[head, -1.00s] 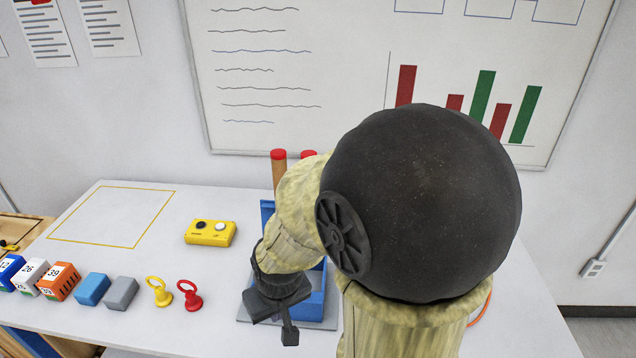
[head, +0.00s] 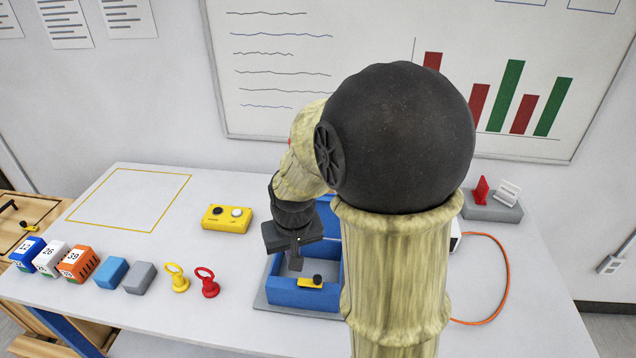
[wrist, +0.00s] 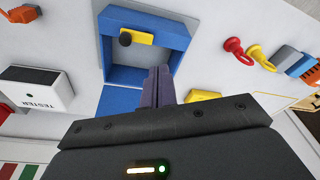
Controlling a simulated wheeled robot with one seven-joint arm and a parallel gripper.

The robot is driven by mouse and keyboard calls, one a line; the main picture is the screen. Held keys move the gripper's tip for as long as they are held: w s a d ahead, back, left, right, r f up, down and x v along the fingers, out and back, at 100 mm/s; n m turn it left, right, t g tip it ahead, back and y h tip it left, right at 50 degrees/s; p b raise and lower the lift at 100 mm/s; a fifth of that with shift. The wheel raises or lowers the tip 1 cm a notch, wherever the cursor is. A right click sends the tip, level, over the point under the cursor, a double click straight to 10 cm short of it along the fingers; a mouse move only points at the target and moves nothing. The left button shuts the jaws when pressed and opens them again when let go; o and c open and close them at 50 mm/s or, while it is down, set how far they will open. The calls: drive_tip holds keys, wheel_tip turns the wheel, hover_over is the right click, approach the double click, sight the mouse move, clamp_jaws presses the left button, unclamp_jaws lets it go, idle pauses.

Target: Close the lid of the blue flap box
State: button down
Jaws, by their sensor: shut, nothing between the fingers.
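The blue flap box (head: 305,298) stands on a grey base on the table, open at the top, with its grey inside showing. A yellow piece with a black knob (head: 311,282) sits at its front wall. Its blue lid (head: 325,212) is open at the back, partly hidden by my arm; a blue panel, seemingly the lid, also shows behind the box in the wrist view (wrist: 118,99). My gripper (head: 295,263) is shut and empty, pointing down over the rear left part of the box. Its fingers (wrist: 158,86) overlap the box's back edge in the wrist view; contact is unclear.
A yellow button box (head: 227,218) stands left of the box. Red (head: 208,283) and yellow ring pegs, small blocks and cubes line the front left. A white tester (wrist: 36,88), an orange cable (head: 505,275) and a grey switch block (head: 492,207) are to the right.

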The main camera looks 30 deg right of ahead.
drive_tip(key=w+d+r+m+g+p, duration=0.1)
drive_tip(key=w+d+r+m+p, duration=0.2)
drive_tip(key=w+d, duration=0.5)
drive_tip(key=w+d+r+m+g+p, duration=0.1)
drive_tip(key=w+d+r+m+p, duration=0.2)
drive_tip(key=w+d, duration=0.6)
drive_tip(key=w, duration=0.6)
drive_tip(key=shift+d+r, duration=0.25)
drive_tip(key=shift+d, duration=0.05)
drive_tip(key=shift+f+p, duration=0.1)
drive_tip(key=shift+p, duration=0.2)
drive_tip(key=s+a+f+p, duration=0.2)
drive_tip(key=f+p, duration=0.3)
drive_tip(key=f, duration=0.3)
drive_tip(key=shift+s+f, duration=0.2)
drive_tip(key=shift+s, duration=0.35)
drive_tip(key=shift+a, duration=0.1)
drive_tip(key=shift+a, duration=0.1)
